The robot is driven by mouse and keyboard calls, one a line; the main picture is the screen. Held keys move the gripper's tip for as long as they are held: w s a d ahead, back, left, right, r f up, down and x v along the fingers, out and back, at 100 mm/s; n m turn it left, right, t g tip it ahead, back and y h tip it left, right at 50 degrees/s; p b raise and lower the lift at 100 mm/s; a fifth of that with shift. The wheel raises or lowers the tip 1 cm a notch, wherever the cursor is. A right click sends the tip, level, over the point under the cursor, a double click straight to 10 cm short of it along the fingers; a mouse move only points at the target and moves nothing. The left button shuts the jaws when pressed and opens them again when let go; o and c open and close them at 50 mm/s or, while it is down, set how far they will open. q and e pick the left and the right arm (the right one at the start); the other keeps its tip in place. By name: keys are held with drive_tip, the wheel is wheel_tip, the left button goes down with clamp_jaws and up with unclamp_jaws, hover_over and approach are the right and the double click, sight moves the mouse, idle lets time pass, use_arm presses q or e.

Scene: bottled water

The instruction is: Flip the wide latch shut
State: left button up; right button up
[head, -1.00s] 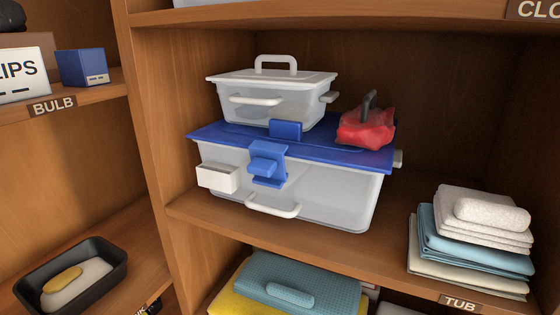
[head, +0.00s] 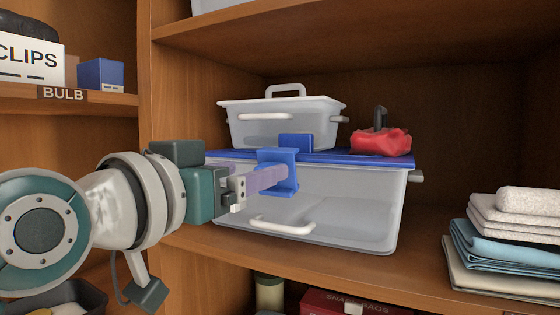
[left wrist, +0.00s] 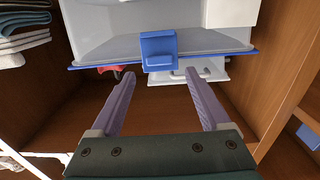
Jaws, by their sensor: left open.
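The wide blue latch (head: 282,188) is on the front of a large clear box (head: 345,205) with a blue lid (head: 375,158). In the left wrist view the latch (left wrist: 158,50) shows whole, just beyond my fingertips and between their lines. My left gripper (head: 278,176) comes in from the left in front of the box, and its purple fingers partly cover the latch. In the left wrist view the left gripper (left wrist: 160,75) is open with nothing between its fingers. I cannot tell whether a finger touches the latch. My right gripper is in neither view.
A small clear box (head: 262,127) and a red bag (head: 382,143) sit on the blue lid. Folded towels (head: 505,245) lie to the right. A wooden upright (head: 175,95) stands left. The shelf between box and towels is clear.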

use_arm(q)
drive_tip(key=shift+p+x, duration=0.5)
drive_tip(key=shift+x, duration=1.85)
drive_tip(key=shift+c, duration=0.2)
clamp_jaws()
